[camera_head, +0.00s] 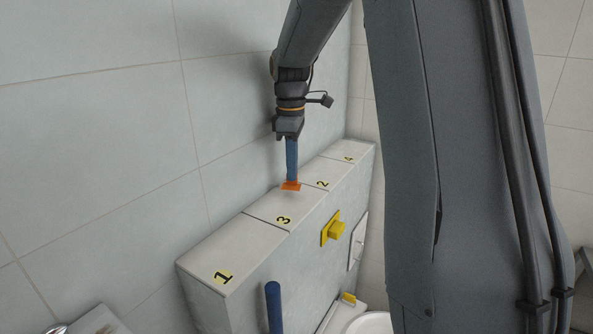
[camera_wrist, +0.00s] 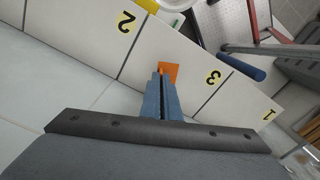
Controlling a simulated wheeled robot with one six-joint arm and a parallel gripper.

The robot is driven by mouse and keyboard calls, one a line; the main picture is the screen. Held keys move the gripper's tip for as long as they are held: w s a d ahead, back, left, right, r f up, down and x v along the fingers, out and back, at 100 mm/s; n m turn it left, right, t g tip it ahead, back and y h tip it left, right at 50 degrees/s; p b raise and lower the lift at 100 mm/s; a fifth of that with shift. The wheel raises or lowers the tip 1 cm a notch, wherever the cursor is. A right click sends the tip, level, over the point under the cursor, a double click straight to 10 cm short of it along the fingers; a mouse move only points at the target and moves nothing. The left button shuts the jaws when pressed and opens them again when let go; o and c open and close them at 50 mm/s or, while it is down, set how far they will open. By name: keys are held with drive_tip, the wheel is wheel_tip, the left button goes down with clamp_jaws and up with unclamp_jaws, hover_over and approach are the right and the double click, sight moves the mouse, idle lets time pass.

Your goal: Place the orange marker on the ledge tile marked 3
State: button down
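The orange marker (camera_head: 291,186) is a small flat piece at the tips of my gripper's blue fingers. My gripper (camera_head: 291,178) points down with its fingers close together, shut on the marker. The marker is over the far part of the ledge tile marked 3 (camera_head: 270,209), near the seam with the tile marked 2. I cannot tell whether it touches the tile. In the wrist view the marker (camera_wrist: 169,71) shows just beyond the fingertips (camera_wrist: 161,80), beside the black 3 on its yellow disc.
The tiles marked 1 (camera_head: 207,263), 2 (camera_head: 330,172) and 4 (camera_head: 352,150) share the ledge and look bare. A tiled wall (camera_head: 120,130) runs along its left side. A yellow fitting (camera_head: 334,229) and a blue bar (camera_head: 273,306) are at the ledge's front.

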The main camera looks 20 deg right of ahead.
sight(292, 184)
drive_tip(key=shift+f+p, duration=0.3)
drive_tip(key=shift+f, duration=1.1)
drive_tip(key=shift+f, duration=0.2)
drive_tip(key=c, duration=2)
unclamp_jaws()
wheel_tip(292, 184, up, 12)
drive_tip(key=b, duration=0.3)
drive_tip(key=shift+r, duration=0.2)
drive_tip(key=shift+s, duration=0.1)
